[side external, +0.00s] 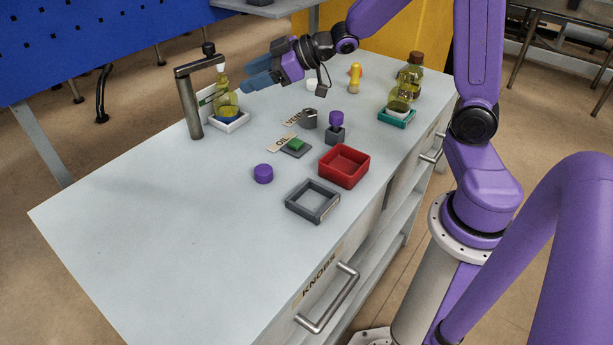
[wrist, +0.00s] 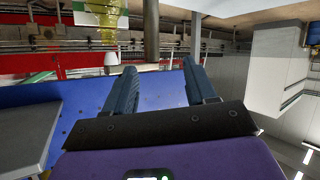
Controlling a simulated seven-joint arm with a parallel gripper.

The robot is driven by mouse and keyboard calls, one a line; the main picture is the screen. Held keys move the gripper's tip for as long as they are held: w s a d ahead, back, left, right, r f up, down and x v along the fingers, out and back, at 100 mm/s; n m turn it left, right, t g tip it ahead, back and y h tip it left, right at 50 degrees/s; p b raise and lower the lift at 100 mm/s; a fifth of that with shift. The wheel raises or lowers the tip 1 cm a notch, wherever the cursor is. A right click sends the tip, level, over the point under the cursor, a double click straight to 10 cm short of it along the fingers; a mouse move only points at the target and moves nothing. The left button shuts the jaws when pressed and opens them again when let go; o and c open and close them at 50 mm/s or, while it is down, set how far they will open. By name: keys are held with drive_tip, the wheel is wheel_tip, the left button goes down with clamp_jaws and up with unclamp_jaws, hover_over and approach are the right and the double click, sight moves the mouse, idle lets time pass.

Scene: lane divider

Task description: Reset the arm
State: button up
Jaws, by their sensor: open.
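My gripper (side external: 260,80) is raised above the far part of the white worktop in the side view, with its blue-grey fingers pointing left. In the wrist view my gripper (wrist: 160,85) shows two fingers spread apart with nothing between them. In the side view the fingers are close to the right of a yellow-green bottle (side external: 226,100) that stands in a white tray (side external: 238,124) with a blue patch. I cannot tell whether a finger touches the bottle.
A dark post with an arm (side external: 192,108) stands beside the bottle. A red tray (side external: 344,168), a grey frame (side external: 313,213), a purple disc (side external: 263,173) and a purple-knobbed block (side external: 336,130) sit mid-table. Bottles (side external: 410,78) stand at right. The worktop's near left (side external: 150,220) is clear.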

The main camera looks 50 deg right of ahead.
drive_tip(key=s+a+f+g+h, duration=0.25)
drive_tip(key=s+a, duration=0.25)
drive_tip(key=s, duration=0.4)
drive_tip(key=s+d+f+n+g+h, duration=0.1)
drive_tip(key=s+g, duration=0.3)
drive_tip(key=s, duration=0.8)
drive_tip(key=s+d+f+n+g+h, duration=0.1)
drive_tip(key=s+f+n+g+h, duration=0.1)
drive_tip(key=s, duration=1)
drive_tip(key=shift+d+f+n+g+h, duration=0.25)
drive_tip(key=shift+n+g+h, duration=0.3)
drive_tip(key=shift+g, duration=0.6)
